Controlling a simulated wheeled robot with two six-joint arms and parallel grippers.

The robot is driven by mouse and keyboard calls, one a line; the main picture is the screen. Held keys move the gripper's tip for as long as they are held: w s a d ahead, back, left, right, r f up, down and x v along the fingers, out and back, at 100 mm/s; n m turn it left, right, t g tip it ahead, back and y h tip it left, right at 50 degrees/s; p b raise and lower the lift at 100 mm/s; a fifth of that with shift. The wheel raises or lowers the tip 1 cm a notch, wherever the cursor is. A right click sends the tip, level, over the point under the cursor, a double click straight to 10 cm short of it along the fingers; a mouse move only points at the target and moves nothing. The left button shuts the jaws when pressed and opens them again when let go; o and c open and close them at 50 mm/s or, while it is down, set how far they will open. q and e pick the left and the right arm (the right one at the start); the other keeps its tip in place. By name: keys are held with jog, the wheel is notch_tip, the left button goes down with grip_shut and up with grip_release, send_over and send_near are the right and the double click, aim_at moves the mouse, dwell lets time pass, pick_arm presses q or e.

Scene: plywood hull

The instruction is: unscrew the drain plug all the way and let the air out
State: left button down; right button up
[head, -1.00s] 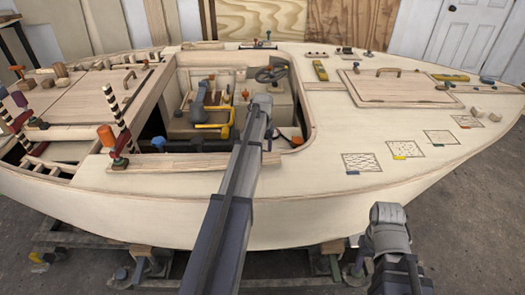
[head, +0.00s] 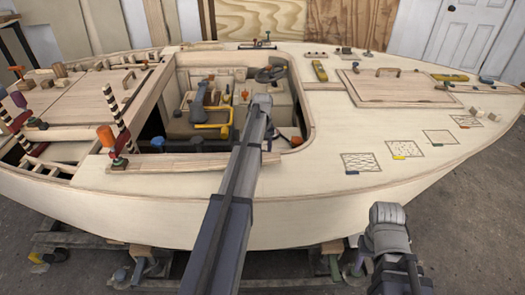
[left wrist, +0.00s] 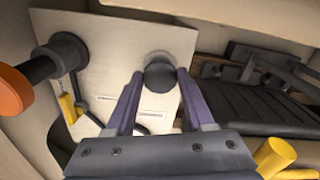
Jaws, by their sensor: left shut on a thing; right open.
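In the left wrist view a dark round knob, which looks like the drain plug (left wrist: 160,76), sits in front of a paler round fitting on a light panel (left wrist: 110,42). My left gripper (left wrist: 160,78) is shut on this knob, with one purple finger on each side. Whether the plug's thread is still engaged cannot be told. In the head view my left arm reaches down into the cockpit opening, and the plug and left fingertips are hidden there. My right gripper (head: 388,213) is open and empty, in front of the hull at the lower right.
In the left wrist view an orange knob on a dark stem (left wrist: 12,90) is at the left, a yellow cylinder (left wrist: 275,156) at the lower right and dark slats (left wrist: 255,108) at the right. The cockpit's wooden edge (head: 180,162) borders my left arm.

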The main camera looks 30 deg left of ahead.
pick_arm(q)
jog(key=shift+c, duration=1.3)
grip_release()
notch_tip(320, 180, up, 8)
jog(key=p, duration=0.8)
jog(key=shift+f, duration=0.1)
